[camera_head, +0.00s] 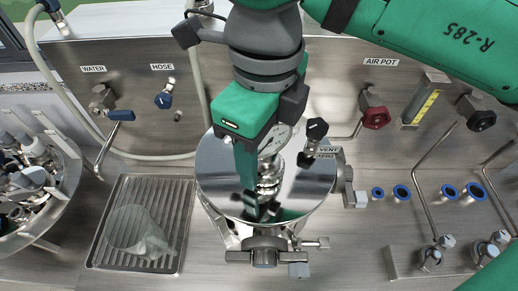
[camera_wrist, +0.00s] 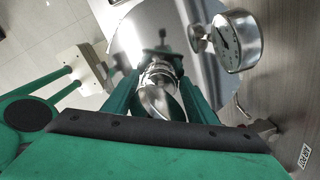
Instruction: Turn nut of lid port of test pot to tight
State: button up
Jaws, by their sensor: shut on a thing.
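The test pot (camera_head: 215,165) stands at the middle of the steel bench, its round shiny lid facing up. My gripper (camera_head: 262,200) reaches down over the lid from above. In the wrist view my gripper (camera_wrist: 158,92) has its two green fingers on either side of the bright metal nut of the lid port (camera_wrist: 158,78), shut on it. In the head view the fingers and my arm hide most of the nut (camera_head: 268,185). How tight the nut is cannot be told.
A pressure gauge (camera_wrist: 236,40) rises from the lid close beside my fingers. A black vent knob (camera_head: 317,128) and clamps at the lid's edge (camera_head: 345,180) stand near.

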jog(key=shift+s+d+f, duration=0.15)
jog(key=shift+s+d, duration=0.05)
jog(key=shift+d, duration=0.2)
jog(key=o, duration=0.9)
jog(key=shift+s+d, duration=0.15)
jog(key=shift+d, duration=0.1)
jog(key=shift+a, duration=0.15)
jog(key=shift+a+r, duration=0.1)
jog(key=shift+r, duration=0.4)
notch_tip(320, 180, up, 10)
